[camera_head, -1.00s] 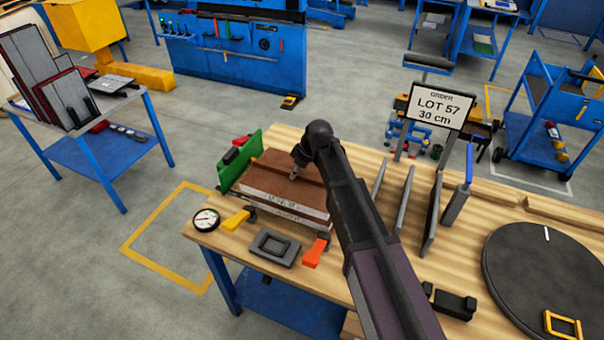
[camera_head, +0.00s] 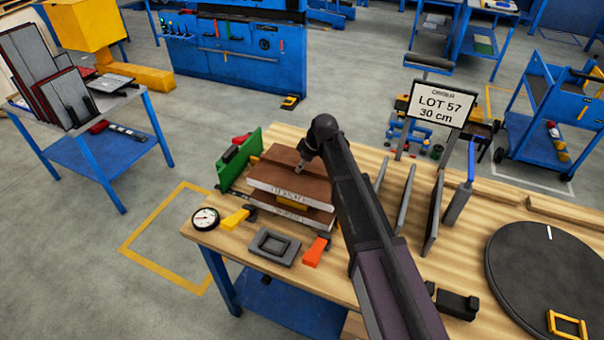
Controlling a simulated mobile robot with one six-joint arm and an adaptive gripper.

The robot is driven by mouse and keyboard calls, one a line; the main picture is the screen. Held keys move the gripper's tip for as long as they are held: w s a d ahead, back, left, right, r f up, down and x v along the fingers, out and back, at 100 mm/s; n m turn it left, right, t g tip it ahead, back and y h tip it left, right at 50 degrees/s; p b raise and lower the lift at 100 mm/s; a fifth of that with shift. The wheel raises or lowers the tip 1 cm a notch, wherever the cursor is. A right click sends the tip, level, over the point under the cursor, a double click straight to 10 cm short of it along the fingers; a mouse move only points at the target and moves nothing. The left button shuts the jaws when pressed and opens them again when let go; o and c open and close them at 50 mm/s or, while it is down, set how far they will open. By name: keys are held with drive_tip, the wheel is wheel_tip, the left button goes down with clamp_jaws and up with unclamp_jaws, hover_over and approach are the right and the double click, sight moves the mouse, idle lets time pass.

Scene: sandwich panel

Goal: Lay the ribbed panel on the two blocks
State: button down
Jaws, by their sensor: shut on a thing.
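The upper brown panel (camera_head: 276,177) has a raised or grooved line across its top and a pale front edge with lettering. My gripper (camera_head: 300,167) comes down on its top from the right and is shut on it; the fingertips are small and partly hidden by my arm. The upper panel hangs slightly above a similar lower panel (camera_head: 300,214) on the bench, with a gap between them. A yellow piece (camera_head: 291,203) shows in that gap. I cannot tell whether it is one of the two blocks; no other block shows clearly between the panels.
A green upright stop (camera_head: 238,160) stands at the stack's left. A dial gauge (camera_head: 205,218), a yellow clamp (camera_head: 236,219), a grey tray (camera_head: 273,246) and an orange clamp (camera_head: 315,252) lie in front. Upright grey plates (camera_head: 433,213) stand to the right.

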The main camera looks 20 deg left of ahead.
sight(304, 168)
drive_tip(key=shift+f+b, duration=0.75)
drive_tip(key=shift+f, duration=0.4)
drive_tip(key=shift+f+b, duration=0.4)
drive_tip(key=shift+b, duration=0.05)
drive_tip(key=shift+c, duration=2.2)
unclamp_jaws()
drive_tip(key=shift+s, duration=0.1)
drive_tip(key=shift+r, duration=0.2)
drive_tip(key=shift+d+r+p, duration=0.15)
drive_tip(key=shift+r+p, duration=0.5)
drive_tip(key=shift+p, duration=0.2)
drive_tip(key=p+v, duration=1)
drive_tip(key=v, duration=0.1)
drive_tip(key=shift+r, duration=0.1)
